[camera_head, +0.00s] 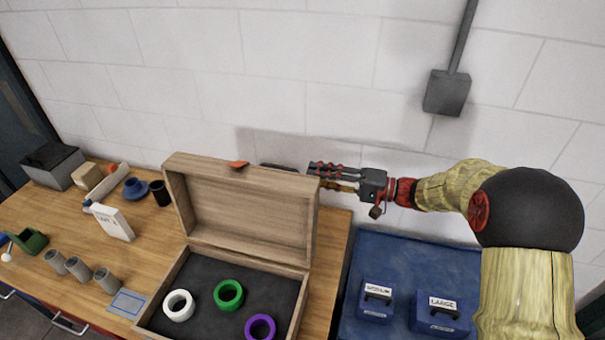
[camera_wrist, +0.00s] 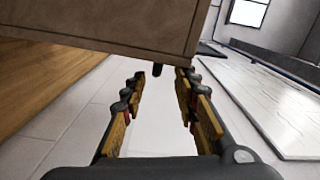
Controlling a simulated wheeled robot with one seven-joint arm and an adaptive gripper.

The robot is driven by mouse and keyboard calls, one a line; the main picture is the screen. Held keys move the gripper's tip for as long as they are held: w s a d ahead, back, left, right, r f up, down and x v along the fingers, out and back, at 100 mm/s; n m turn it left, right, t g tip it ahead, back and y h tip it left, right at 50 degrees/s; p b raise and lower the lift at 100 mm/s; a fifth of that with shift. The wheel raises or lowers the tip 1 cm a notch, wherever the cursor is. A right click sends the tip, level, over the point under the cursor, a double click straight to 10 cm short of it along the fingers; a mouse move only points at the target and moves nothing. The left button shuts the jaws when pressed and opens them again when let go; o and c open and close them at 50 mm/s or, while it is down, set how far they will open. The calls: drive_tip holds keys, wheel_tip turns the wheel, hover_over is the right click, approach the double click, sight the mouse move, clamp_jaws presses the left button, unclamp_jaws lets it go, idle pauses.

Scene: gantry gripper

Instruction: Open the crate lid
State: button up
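The wooden crate (camera_head: 177,272) stands on the wooden table with its lid (camera_head: 235,205) raised, standing up at the back and leaning slightly. An orange tab (camera_head: 238,165) sits at the middle of the lid's top edge. My gripper (camera_head: 318,175) is at the lid's upper right corner, with its fingertips close to or partly behind the edge. In the wrist view, the fingers of my gripper (camera_wrist: 160,82) are spread with a clear gap, and the lid (camera_wrist: 130,25) passes above their tips. I cannot tell whether they touch it.
A white ring (camera_head: 179,305), a green ring (camera_head: 229,295) and a purple ring (camera_head: 261,328) lie in the crate. Blue boxes (camera_head: 376,300) sit right. A white block wall (camera_head: 300,60) is close behind.

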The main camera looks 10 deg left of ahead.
drive_tip(key=shift+s+d, duration=0.1)
drive_tip(key=shift+d, duration=0.35)
drive_tip(key=s+d+b, duration=0.1)
drive_tip(key=d+b, duration=0.1)
drive_tip(key=d, duration=0.7)
idle(0.7)
drive_tip(key=shift+s+a+b, duration=0.1)
drive_tip(key=shift+b, duration=0.3)
idle(0.5)
drive_tip(key=s+d+f+m+g+h, duration=0.35)
drive_tip(key=s+f+h, duration=0.45)
drive_tip(key=s+f, duration=0.5)
drive_tip(key=s+d+r+n+t+h+b, duration=0.1)
drive_tip(key=s+d+r+t+h+b, duration=0.2)
drive_tip(key=s, duration=0.5)
drive_tip(key=s+d+r+n+t+h+b, duration=0.2)
drive_tip(key=s+d+h, duration=0.4)
drive_tip(key=s, duration=0.3)
drive_tip(key=shift+s+d+r+t+h+b, duration=0.2)
drive_tip(key=shift+s+r+t+h+b, duration=0.25)
drive_tip(key=shift+t+b, duration=0.45)
